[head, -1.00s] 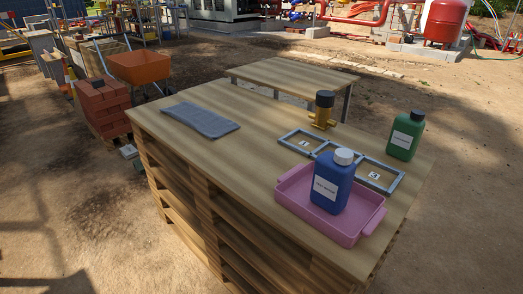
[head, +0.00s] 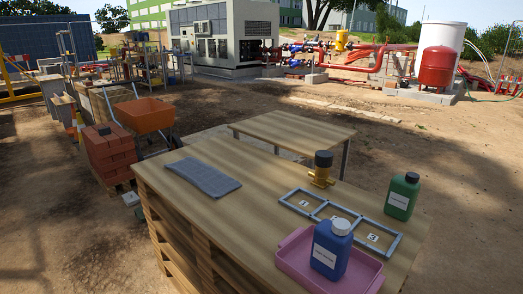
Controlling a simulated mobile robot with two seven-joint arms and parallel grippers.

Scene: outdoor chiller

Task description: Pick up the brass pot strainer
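The brass pot strainer (head: 321,170) stands upright on the wooden workbench top, with a black cap on a brass-coloured body. It is behind the grey numbered frame (head: 337,215), close to its far left part. Neither of my grippers shows in the head view.
A blue bottle (head: 331,250) stands in a pink tray (head: 293,262) at the bench's front right. A green bottle (head: 402,196) stands at the right edge. A folded grey cloth (head: 202,177) lies at the left. The bench middle is clear. A second table (head: 290,130) stands behind.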

